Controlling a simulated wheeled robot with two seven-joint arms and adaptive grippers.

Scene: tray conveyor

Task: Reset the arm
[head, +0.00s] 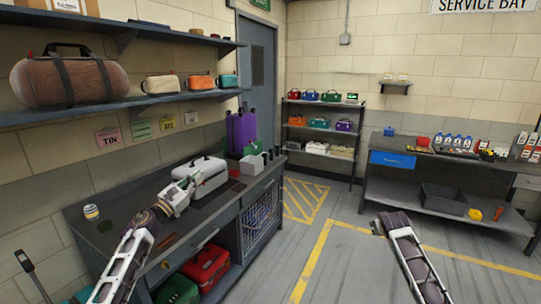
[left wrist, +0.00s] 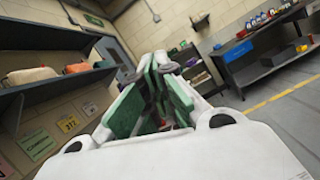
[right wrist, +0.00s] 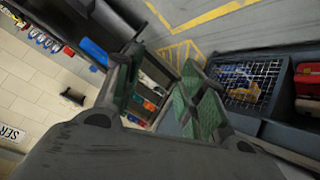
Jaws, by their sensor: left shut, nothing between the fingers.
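My left gripper (head: 190,180) is above the workbench, its white body overlapping a light grey case (head: 212,178) in the head view; whether they touch cannot be told. In the left wrist view its green-padded fingers (left wrist: 160,88) are close together with nothing held. My right arm (head: 410,258) is low at the right in the head view, over the floor; its fingers are not clear there. In the right wrist view the right gripper (right wrist: 165,95) has its green-padded fingers spread apart with nothing between them.
The workbench (head: 125,225) holds a small jar (head: 91,212) and a purple box (head: 241,132). A shelf (head: 150,100) with a brown duffel bag (head: 70,78) hangs above it. A second bench (head: 440,170) stands at the right, and the floor between is open.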

